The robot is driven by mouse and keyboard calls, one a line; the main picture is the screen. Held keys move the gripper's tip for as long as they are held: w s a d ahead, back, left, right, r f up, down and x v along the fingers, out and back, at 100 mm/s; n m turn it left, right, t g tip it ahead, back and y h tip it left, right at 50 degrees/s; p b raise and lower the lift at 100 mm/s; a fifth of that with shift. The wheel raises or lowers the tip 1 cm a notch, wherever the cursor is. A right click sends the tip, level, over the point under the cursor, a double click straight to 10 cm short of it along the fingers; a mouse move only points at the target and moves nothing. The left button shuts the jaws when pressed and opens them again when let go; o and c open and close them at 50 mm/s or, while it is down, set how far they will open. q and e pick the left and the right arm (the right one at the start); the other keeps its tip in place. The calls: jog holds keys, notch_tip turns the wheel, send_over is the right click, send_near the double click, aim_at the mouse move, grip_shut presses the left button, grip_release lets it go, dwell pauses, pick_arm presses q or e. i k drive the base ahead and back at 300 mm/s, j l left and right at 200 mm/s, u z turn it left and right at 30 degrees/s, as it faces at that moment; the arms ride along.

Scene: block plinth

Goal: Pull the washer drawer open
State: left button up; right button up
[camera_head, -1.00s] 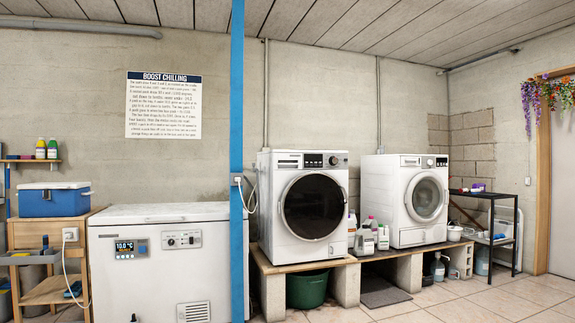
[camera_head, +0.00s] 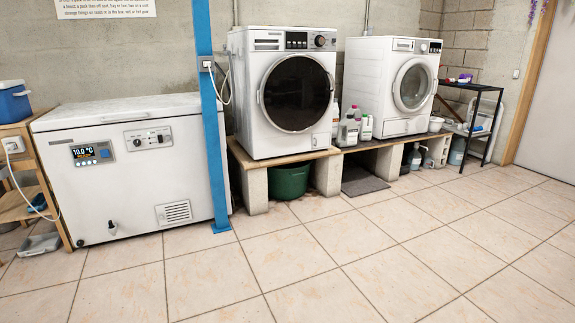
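Two white front-loading machines stand on a raised wooden plinth (camera_head: 310,157). The nearer washer (camera_head: 243,118) has a large dark round door and a control panel with a knob on top. A drawer front (camera_head: 268,41) shows at the upper left of its panel and looks shut. The farther machine (camera_head: 358,86) has a paler round door, with a panel strip along its top. I cannot tell which machine the task means. Neither of my grippers is in view.
A white chest freezer (camera_head: 130,185) stands left of a blue post (camera_head: 213,150). Bottles (camera_head: 348,131) stand between the machines. A green tub (camera_head: 290,181) sits under the plinth. A black shelf (camera_head: 485,122) stands at right. The tiled floor in front is clear.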

aim_at(259, 41)
jog(key=i+j+u, duration=0.4)
jog(key=i, duration=0.25)
jog(key=i+u, duration=0.4)
jog(key=i, duration=0.3)
